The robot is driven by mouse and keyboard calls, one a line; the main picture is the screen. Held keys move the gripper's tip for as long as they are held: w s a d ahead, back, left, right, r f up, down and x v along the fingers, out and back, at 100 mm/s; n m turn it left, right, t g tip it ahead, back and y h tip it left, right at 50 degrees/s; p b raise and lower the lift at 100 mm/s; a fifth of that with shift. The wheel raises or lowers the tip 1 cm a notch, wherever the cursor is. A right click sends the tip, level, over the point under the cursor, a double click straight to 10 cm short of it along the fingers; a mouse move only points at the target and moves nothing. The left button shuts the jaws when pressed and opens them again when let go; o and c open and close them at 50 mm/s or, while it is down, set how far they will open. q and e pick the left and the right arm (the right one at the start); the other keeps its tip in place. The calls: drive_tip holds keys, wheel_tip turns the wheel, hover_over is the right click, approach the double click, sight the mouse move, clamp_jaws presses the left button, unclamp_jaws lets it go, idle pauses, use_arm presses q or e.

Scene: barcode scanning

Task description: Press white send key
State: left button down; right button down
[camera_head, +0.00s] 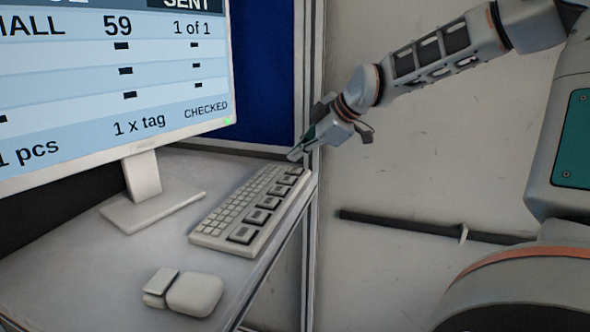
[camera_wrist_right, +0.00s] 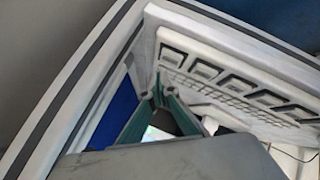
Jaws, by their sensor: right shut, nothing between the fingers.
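A pale keyboard (camera_head: 238,206) lies on the desk, with a row of large dark-framed keys along its right side. It also shows in the right wrist view (camera_wrist_right: 235,92). I cannot tell which large key is the white send key. My right gripper (camera_head: 294,155) is shut and empty, its fingertips at the far end of the keyboard, close to the farthest large key. In the right wrist view its green-edged fingers (camera_wrist_right: 168,88) meet beside the keyboard's end. Contact with a key cannot be made out. My left gripper is out of view.
A monitor (camera_head: 110,75) stands behind the keyboard, showing "SENT", "1 of 1" and "CHECKED". A small white two-part device (camera_head: 194,295) lies at the desk's front. The desk (camera_head: 100,270) ends just right of the keyboard, by a metal post (camera_head: 310,80) and blue panel (camera_head: 264,75).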

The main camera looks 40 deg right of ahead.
sight(297, 170)
wheel_tip(297, 170, up, 4)
drive_tip(key=shift+f+p, duration=0.25)
drive_tip(key=shift+p, duration=0.1)
drive_tip(key=shift+r, duration=0.35)
idle(0.5)
